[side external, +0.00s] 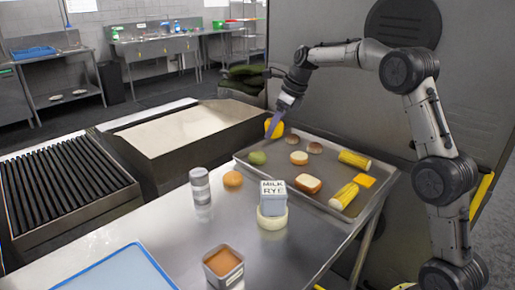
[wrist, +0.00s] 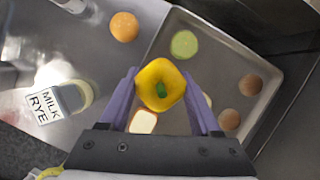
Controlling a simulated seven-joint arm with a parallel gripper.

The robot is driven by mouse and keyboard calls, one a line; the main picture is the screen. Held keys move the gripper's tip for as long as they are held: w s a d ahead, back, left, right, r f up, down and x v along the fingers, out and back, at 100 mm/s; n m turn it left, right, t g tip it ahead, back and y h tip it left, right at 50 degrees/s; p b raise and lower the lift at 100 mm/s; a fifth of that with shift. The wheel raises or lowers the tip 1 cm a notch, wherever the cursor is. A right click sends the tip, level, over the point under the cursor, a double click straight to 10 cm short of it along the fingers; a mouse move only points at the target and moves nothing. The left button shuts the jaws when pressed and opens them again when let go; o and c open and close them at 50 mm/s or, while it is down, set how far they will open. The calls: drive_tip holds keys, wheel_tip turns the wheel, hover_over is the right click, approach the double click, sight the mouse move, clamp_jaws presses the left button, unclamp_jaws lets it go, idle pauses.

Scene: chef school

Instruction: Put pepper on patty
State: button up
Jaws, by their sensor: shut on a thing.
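My gripper (wrist: 160,78) is shut on a yellow bell pepper (wrist: 160,85) with a green stem, its purple fingers on either side. In the side view, my gripper (side external: 277,120) holds the pepper (side external: 276,130) above the far left part of the metal tray. Two small round brown pieces, which look like patties, lie on the tray: one (side external: 292,139) near the far edge and one (side external: 315,148) to its right. They also show at the right in the wrist view, one (wrist: 249,85) above the other (wrist: 229,120). The pepper is apart from both.

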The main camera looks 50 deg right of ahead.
hover_over(254, 154)
drive_tip(key=s, duration=0.2)
drive_tip(key=f, duration=0.7)
drive_tip(key=shift+w+d+f, duration=0.1)
drive_tip(key=shift+w+d, duration=0.1)
drive_tip(key=shift+w+f, duration=0.2)
drive_tip(key=shift+f, duration=0.05)
drive_tip(key=shift+d+f, duration=0.1)
drive_tip(key=shift+f, duration=1.4)
drive_tip(key=shift+f, duration=0.15)
drive_tip(key=o, duration=1.4)
